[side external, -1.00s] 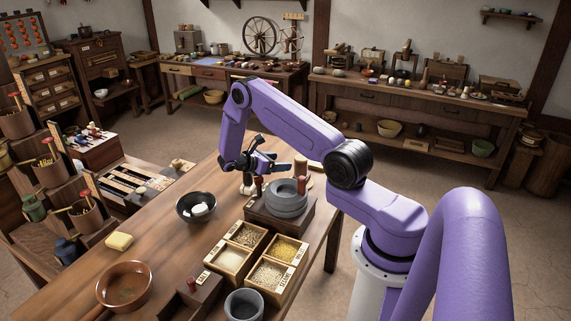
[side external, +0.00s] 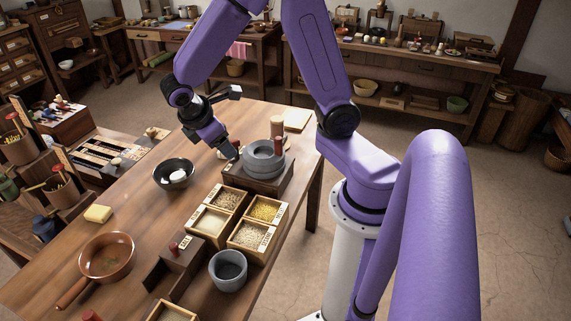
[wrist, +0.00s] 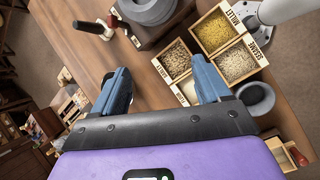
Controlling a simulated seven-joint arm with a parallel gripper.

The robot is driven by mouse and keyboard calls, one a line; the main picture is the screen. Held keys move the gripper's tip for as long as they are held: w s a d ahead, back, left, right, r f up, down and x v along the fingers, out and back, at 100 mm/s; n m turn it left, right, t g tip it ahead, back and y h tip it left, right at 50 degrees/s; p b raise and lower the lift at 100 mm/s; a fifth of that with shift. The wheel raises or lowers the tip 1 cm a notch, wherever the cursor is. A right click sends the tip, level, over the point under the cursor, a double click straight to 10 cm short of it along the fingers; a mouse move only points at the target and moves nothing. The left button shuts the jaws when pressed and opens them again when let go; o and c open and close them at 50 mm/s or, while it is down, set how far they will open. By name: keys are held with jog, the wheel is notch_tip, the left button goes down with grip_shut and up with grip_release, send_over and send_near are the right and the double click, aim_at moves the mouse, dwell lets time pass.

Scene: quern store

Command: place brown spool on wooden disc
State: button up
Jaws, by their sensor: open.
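My gripper (side external: 226,145) hangs over the table beside the grey quern, between it and the black bowl. In the wrist view its two blue fingers stand wide apart with nothing between them (wrist: 161,82). A small brown upright cylinder (side external: 277,122), perhaps the brown spool, stands behind the quern in the side external view, away from the fingers. I cannot make out a wooden disc for certain.
The grey stone quern (side external: 264,165) stands on a dark wooden block. The table's left middle is clear.

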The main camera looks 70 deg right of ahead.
jog(key=s+a+r+y, duration=0.2)
jog(key=s+a+y, duration=0.1)
jog(key=s, duration=0.6)
jog(key=s+a+r+n+y, duration=0.1)
jog(key=s+a+r+y, duration=0.1)
jog(key=s, duration=0.8)
jog(key=a+y, duration=0.1)
jog(key=a, duration=0.1)
jog(key=shift+s+a, duration=0.3)
jog(key=shift+a, duration=0.05)
